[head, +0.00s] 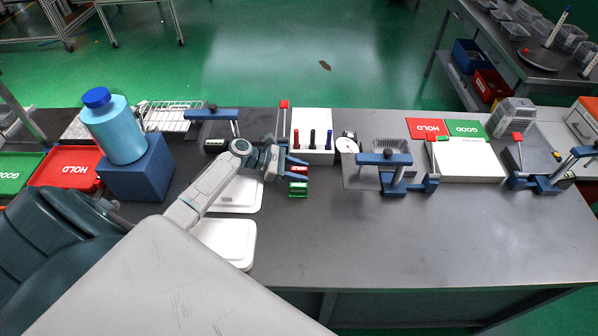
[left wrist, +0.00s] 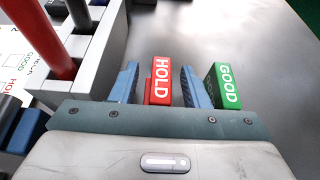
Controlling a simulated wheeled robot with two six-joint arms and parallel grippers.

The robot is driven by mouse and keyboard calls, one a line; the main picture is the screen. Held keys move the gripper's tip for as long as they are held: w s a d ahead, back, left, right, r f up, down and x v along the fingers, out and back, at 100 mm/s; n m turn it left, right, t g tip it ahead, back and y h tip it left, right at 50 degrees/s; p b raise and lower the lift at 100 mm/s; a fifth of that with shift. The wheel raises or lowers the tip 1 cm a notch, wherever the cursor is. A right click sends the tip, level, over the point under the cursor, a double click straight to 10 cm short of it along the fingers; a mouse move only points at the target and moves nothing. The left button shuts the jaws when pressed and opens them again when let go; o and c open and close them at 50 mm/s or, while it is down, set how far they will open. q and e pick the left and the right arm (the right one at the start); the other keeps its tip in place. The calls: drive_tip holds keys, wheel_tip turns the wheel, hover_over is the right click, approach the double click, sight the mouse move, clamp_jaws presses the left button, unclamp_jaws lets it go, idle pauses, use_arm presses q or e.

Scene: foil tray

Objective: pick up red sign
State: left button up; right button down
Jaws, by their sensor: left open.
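The red sign (left wrist: 159,80), lettered HOLD, stands between the two blue fingers of my left gripper (left wrist: 159,84) in the left wrist view. The fingers are open, with a gap visible on the right side of the sign; contact on the left is hard to tell. A green sign (left wrist: 229,86), lettered GOOD, stands just outside the right finger. In the head view my left gripper (head: 296,170) reaches over the dark table, with the red sign (head: 300,171) at its fingers and the green sign (head: 298,189) just nearer. My right gripper is not in view.
A white holder (head: 314,151) with red, black and blue markers stands just behind the gripper. White scales (head: 232,240) lie to the left and nearer. A gauge (head: 347,145) and a blue clamp stand (head: 397,180) are to the right. The table's right front (head: 400,240) is clear.

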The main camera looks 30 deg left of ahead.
sight(299, 168)
use_arm(q)
clamp_jaws()
drive_tip(key=shift+r, duration=0.1)
wheel_tip(299, 168, up, 9)
drive_tip(key=shift+r+b, duration=0.1)
drive_tip(key=shift+b, duration=1.05)
drive_tip(key=shift+r, duration=0.35)
